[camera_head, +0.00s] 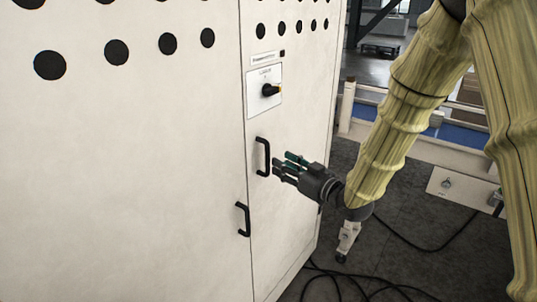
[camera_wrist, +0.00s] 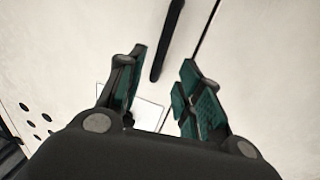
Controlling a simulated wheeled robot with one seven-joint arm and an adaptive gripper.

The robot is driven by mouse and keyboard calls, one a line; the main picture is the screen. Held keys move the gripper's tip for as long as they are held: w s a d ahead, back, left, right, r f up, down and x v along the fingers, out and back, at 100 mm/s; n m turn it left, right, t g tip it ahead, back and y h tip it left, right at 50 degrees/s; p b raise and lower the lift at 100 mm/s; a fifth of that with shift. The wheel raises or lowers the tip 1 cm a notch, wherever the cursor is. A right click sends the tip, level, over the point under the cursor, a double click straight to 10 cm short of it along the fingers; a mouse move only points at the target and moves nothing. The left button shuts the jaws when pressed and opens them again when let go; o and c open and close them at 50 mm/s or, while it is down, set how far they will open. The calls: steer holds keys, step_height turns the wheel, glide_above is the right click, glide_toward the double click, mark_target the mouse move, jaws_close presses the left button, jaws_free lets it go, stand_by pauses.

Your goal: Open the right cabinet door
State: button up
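The right cabinet door (camera_head: 287,110) is a narrow off-white panel, closed flush along the seam with the wider left door (camera_head: 130,170). Its black vertical bar handle (camera_head: 266,158) is on its left side, below the switch. My gripper (camera_head: 282,167) is just right of this handle, fingers pointing at it. In the wrist view my gripper (camera_wrist: 163,60) has its green-padded fingers spread. The handle (camera_wrist: 167,42) shows beyond and between the fingertips, with the seam to its right. I see no contact, but the exact gap is hard to judge.
The left door has a similar handle (camera_head: 243,219), lower down. A rotary switch (camera_head: 268,91) is above the right handle. Black cables (camera_head: 345,280) lie on the dark floor right of the cabinet. A low pale barrier (camera_head: 455,157) stands behind my arm.

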mark_target(269, 156)
steer(key=p+x, duration=0.2)
steer(key=x, duration=0.5)
steer(key=shift+w+a, duration=0.2)
steer(key=shift+w, duration=0.05)
jaws_close()
steer(key=shift+d, duration=0.1)
